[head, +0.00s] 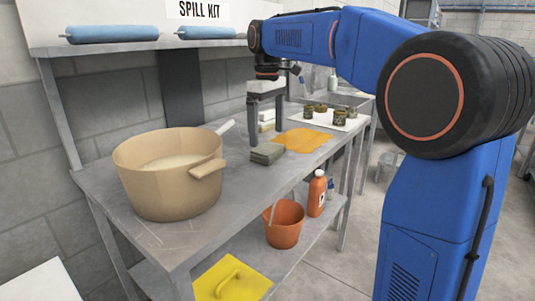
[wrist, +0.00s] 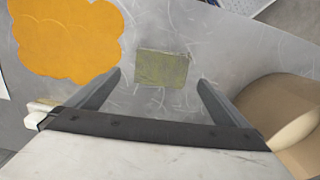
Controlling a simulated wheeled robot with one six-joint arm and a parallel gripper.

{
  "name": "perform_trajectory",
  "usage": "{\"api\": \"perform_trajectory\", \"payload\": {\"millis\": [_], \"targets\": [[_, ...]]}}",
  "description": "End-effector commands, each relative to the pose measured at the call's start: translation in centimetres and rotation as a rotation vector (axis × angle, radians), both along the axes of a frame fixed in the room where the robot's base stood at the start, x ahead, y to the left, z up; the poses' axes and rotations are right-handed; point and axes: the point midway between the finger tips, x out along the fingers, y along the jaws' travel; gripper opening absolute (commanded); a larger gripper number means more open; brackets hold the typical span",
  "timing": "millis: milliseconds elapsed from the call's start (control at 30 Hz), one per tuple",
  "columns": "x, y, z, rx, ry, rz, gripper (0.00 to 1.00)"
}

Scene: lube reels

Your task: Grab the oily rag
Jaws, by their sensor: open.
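The oily rag looks like a small folded grey-green cloth (head: 266,153) lying flat on the metal bench, near its front edge. In the wrist view the rag (wrist: 163,69) lies ahead, between the lines of the two fingers. My gripper (head: 265,138) points down over the rag, with its fingers spread and nothing between them. In the wrist view my gripper (wrist: 159,78) has one finger to each side of the rag. Whether the fingertips reach down to the bench top is hard to tell.
A large beige tub (head: 168,185) with a side handle stands left of the rag. An orange spill (head: 303,139) spreads just behind it. Several small jars (head: 339,117) stand on a white sheet farther back. The shelf below holds an orange bucket (head: 284,228) and bottle (head: 317,195).

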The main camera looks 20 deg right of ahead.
Motion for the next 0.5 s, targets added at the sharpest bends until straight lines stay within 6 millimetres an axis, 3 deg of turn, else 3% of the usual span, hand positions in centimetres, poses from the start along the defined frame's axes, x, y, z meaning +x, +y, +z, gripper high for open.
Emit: {"api": "perform_trajectory", "payload": {"millis": [167,500], "targets": [[-0.1,0.0,-0.9,-0.001,0.001,0.000,1.00],[-0.4,0.0,-5.0,0.000,0.001,0.000,1.00]]}}
